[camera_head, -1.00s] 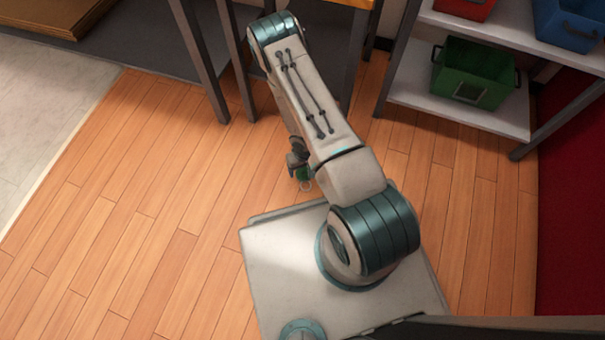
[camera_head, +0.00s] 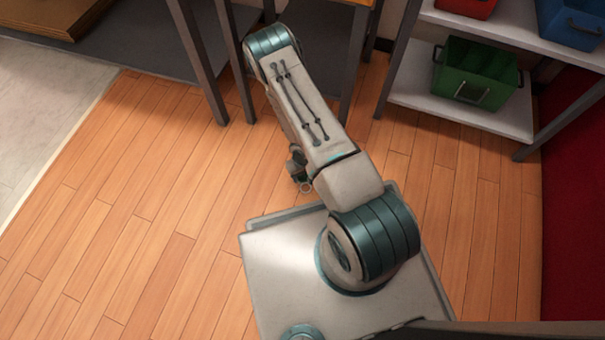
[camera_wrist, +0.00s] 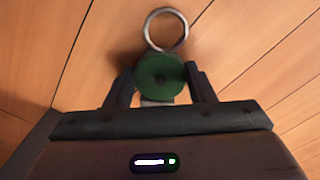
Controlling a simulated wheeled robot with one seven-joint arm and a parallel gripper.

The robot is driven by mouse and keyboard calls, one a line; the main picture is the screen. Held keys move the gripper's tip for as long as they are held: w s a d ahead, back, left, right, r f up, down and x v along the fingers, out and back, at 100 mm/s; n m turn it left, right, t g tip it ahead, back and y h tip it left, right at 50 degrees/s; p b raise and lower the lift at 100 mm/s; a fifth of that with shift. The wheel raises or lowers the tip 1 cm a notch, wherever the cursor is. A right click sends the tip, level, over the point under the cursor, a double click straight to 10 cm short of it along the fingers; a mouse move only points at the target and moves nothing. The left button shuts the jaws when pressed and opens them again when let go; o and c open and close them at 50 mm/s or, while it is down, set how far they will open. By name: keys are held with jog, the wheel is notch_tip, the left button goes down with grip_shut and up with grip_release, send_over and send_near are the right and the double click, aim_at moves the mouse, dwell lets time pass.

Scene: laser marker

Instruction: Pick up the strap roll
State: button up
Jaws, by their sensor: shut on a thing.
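The strap roll (camera_wrist: 160,76) shows in the wrist view as a dark green disc with a metal ring (camera_wrist: 166,30) at its far end. My gripper (camera_wrist: 160,84) is shut on it, with one dark finger on each side of the disc. Wooden floor lies behind the roll in that view. In the head view my gripper (camera_head: 299,168) hangs beside my folded arm, left of its lower link. The ring shows there as a small pale loop, and most of the roll is hidden.
A shelf (camera_head: 455,112) at the upper right holds a green bin (camera_head: 476,72), a blue bin (camera_head: 571,24) and a red bin (camera_head: 466,6). Tables with dark legs (camera_head: 199,62) stand along the top. The wooden floor (camera_head: 130,200) to the left is clear.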

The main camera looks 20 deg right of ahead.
aim_at(303, 177)
jog(key=shift+r, duration=0.1)
jog(key=shift+r+p, duration=0.45)
jog(key=shift+r, duration=0.15)
jog(key=r, duration=0.1)
jog(key=r+p, duration=0.2)
jog(key=shift+s+a+r, duration=0.2)
jog(key=shift+s+r, duration=0.05)
jog(key=shift+r, duration=0.05)
jog(key=s+a+r+p, duration=0.4)
jog(key=s+a+r, duration=0.2)
jog(key=s+a, duration=0.1)
jog(key=shift+s+a+p, duration=0.15)
jog(key=shift+s+p, duration=0.15)
jog(key=shift+s, duration=0.35)
jog(key=shift+w, duration=0.1)
